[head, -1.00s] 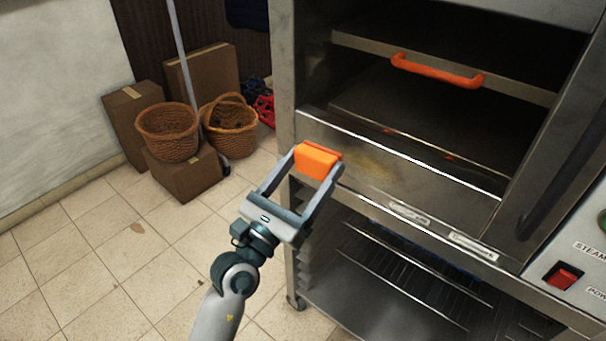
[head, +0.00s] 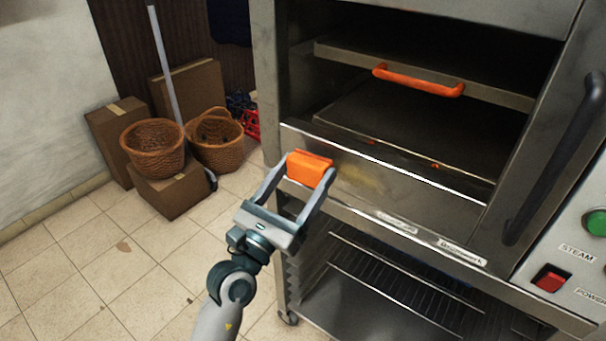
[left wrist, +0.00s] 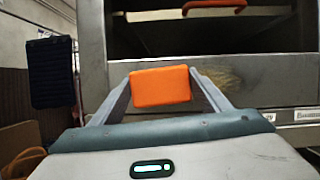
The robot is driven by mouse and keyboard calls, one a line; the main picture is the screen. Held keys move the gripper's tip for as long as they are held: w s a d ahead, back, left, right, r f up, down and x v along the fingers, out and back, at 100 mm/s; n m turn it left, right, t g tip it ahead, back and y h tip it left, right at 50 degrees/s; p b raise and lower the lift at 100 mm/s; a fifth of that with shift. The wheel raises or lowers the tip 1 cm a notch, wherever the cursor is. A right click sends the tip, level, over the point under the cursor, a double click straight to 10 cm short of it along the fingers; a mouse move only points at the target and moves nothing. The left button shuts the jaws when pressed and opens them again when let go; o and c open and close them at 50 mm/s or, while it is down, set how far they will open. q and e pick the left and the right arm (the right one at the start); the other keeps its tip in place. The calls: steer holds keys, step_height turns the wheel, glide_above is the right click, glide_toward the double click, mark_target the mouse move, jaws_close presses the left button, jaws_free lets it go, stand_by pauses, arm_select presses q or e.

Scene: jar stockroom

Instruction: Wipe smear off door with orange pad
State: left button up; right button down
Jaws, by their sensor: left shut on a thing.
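My left gripper (head: 305,178) is shut on the orange pad (head: 309,168) and holds it in front of the left part of the steel oven door (head: 440,205). In the left wrist view the pad (left wrist: 160,87) sits between the two fingers. A yellowish smear (head: 358,180) shows on the door just right of the pad; it also shows in the left wrist view (left wrist: 226,78). I cannot tell whether the pad touches the door. My right gripper is not in view.
The oven has an orange handle (head: 418,80) inside, a dark vertical handle (head: 555,160) at right and a red switch (head: 551,278). Wire racks (head: 400,285) lie below. Wicker baskets (head: 153,149) and cardboard boxes (head: 171,194) stand at left. The tiled floor at lower left is clear.

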arm_select(q)
steer(key=shift+w+d, duration=0.15)
steer(key=shift+w, duration=0.05)
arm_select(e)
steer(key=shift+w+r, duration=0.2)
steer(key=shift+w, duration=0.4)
arm_select(q)
steer(key=shift+w+d, duration=0.15)
steer(key=shift+w, duration=0.05)
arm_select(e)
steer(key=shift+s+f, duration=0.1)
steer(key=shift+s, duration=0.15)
arm_select(q)
steer(key=shift+w+d, duration=0.15)
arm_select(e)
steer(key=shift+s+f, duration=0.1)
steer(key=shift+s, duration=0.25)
arm_select(q)
steer(key=shift+w, duration=0.15)
steer(key=shift+d, duration=0.1)
steer(key=shift+s+d+r+p, duration=0.1)
steer(key=shift+s+d+p, duration=0.45)
steer(key=shift+s+d, duration=0.65)
steer(key=shift+d, duration=0.25)
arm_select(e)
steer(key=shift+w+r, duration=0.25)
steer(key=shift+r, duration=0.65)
arm_select(q)
steer(key=shift+d+p, duration=0.1)
steer(key=shift+p, duration=0.25)
